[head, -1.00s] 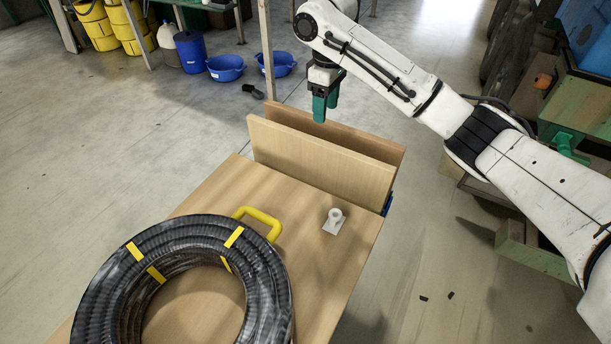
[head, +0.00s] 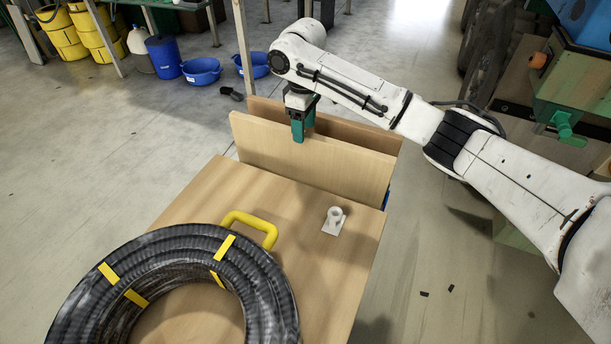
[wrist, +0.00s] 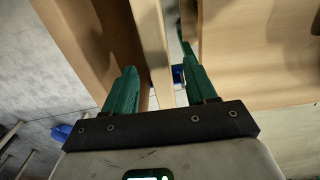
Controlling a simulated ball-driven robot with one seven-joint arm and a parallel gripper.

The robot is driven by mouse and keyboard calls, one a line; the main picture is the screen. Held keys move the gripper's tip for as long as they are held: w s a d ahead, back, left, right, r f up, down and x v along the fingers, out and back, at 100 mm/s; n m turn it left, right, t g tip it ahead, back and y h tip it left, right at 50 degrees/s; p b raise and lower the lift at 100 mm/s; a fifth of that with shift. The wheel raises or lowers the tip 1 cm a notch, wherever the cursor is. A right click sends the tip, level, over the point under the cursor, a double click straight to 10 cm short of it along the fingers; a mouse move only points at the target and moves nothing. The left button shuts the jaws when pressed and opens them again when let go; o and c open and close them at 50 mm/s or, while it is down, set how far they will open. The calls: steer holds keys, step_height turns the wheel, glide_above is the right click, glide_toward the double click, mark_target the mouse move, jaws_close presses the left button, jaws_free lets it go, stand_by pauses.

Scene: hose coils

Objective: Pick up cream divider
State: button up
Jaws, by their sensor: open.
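Two upright wooden panels stand at the far end of the table. The nearer, lighter one, which looks like the cream divider (head: 338,173), is in front of a darker rear panel (head: 361,137). My gripper (head: 298,130) points down at the top edge of the front panel, left of its middle, and one finger overlaps its face. In the wrist view my gripper (wrist: 160,85) is open, and the front panel's edge (wrist: 152,45) runs between the fingers. The rear panel (wrist: 75,40) lies beyond the left finger. Contact cannot be told.
The table (head: 205,200) carries a black hose coil (head: 95,265) with yellow tape, a yellow handle (head: 250,222) and a small white fitting (head: 335,219). Blue basins (head: 201,71) stand on the floor behind. A green-handled machine (head: 563,124) is at the right.

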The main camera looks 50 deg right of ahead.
mark_target(306, 133)
steer(key=shift+s+d+f, duration=0.1)
steer(key=shift+f, duration=1.25)
steer(key=shift+s+d+f, duration=0.1)
steer(key=shift+f, duration=1.25)
steer(key=shift+c, duration=0.2)
jaws_close()
steer(key=shift+r, duration=0.1)
